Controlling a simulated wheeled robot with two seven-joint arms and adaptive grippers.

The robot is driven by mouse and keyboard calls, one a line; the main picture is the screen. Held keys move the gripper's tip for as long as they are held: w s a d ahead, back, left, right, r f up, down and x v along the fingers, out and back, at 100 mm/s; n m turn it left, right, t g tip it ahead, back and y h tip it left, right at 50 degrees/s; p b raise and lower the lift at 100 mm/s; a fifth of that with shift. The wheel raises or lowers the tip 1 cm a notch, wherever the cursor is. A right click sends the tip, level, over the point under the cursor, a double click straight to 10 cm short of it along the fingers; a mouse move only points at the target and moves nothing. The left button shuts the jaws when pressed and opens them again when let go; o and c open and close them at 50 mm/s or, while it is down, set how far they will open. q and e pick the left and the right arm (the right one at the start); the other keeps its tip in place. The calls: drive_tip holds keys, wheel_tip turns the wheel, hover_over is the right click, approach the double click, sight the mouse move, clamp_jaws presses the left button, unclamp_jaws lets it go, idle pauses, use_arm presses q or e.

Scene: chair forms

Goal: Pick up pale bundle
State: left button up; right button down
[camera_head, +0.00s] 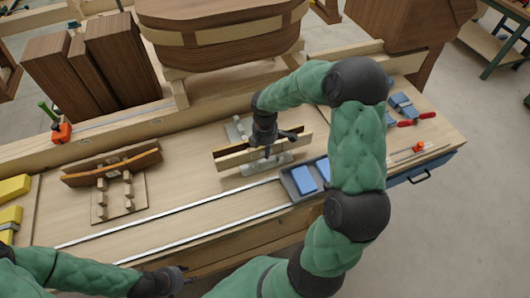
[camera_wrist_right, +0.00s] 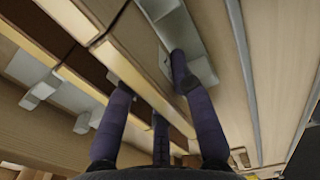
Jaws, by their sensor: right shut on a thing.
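The pale bundle (camera_head: 237,158) is a set of long, pale wooden strips with a darker strip alongside. It lies across a grey metal rack on the bench in the head view. In the right wrist view, its pale strips (camera_wrist_right: 140,58) run diagonally between my fingers. My right gripper (camera_head: 268,150) reaches down from above and is shut on the bundle near its middle; its fingers also show in the right wrist view (camera_wrist_right: 152,85). The bundle still appears at the rack; I cannot tell whether it touches it. My left gripper (camera_head: 180,278) is low at the front edge, away from the bundle.
A darker bundle (camera_head: 110,167) rests on a pegged wooden rack at the left. A grey tray (camera_head: 287,185) with blue blocks is just right of the pale bundle. Metal rails (camera_head: 170,220) cross the bench front. A large curved wooden form (camera_head: 220,35) stands behind.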

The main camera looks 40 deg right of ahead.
drive_tip(key=s+a+r, duration=0.9)
drive_tip(key=s+r, duration=0.1)
drive_tip(key=shift+a+r+p, duration=0.25)
drive_tip(key=shift+a+p, duration=0.15)
